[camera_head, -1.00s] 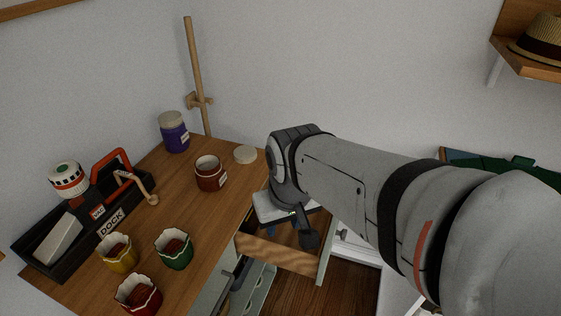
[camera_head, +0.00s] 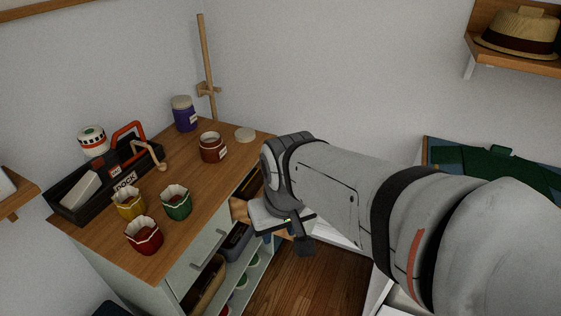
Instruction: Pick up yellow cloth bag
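The yellow cloth bag (camera_head: 129,204) stands upright on the wooden desk top, with an open scalloped rim and something dark reddish inside. It is beside the black DOCK carrier, left of the green bag (camera_head: 176,202) and behind the red bag (camera_head: 144,235). My gripper (camera_head: 304,246) is to the right of the desk, near an open drawer and well apart from the yellow bag. My wrist covers much of the gripper, and its fingers are too hidden to judge their opening.
The black DOCK carrier (camera_head: 70,215) holds a grey block and a striped jar. A brown jar (camera_head: 212,147), a purple jar (camera_head: 184,114) and a round lid (camera_head: 245,135) stand farther back. A wooden stand rises at the back corner. The wooden floor (camera_head: 320,285) is bare right of the desk.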

